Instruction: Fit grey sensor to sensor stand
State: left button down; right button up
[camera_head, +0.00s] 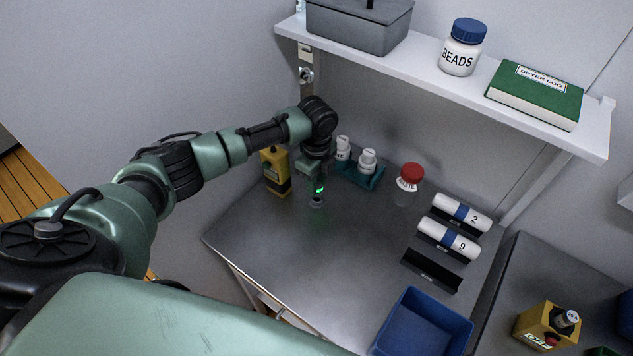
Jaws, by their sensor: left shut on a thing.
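My left gripper (317,193) points down over the grey table, left of its middle. It is shut on a small grey piece (317,203), which looks like the grey sensor. The fingers hide most of it, and I cannot tell whether it touches the table top. A teal stand (376,181) is behind and to the right of the gripper, with two white bottle-like pieces (367,161) in it. I cannot tell for certain whether this is the sensor stand. My right gripper is out of view.
A yellow-and-black box (276,172) stands just left of the gripper. A red-capped jar (408,178), white cylinders on black holders (448,241), an empty black holder (431,271) and a blue bin (421,325) are rightward. A shelf (401,62) overhangs the back. The table's front middle is clear.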

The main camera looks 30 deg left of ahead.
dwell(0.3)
pick_arm(q)
jog(key=shift+f+b, duration=0.65)
jog(key=shift+f, duration=0.75)
jog(key=c, duration=1.1)
grip_release()
jog(key=shift+o, duration=0.2)
notch_tip(320, 180, up, 7)
jog(key=shift+f+b, duration=0.1)
jog(key=shift+b, duration=0.9)
jog(key=shift+r, duration=0.5)
jog(key=shift+s+f, duration=0.1)
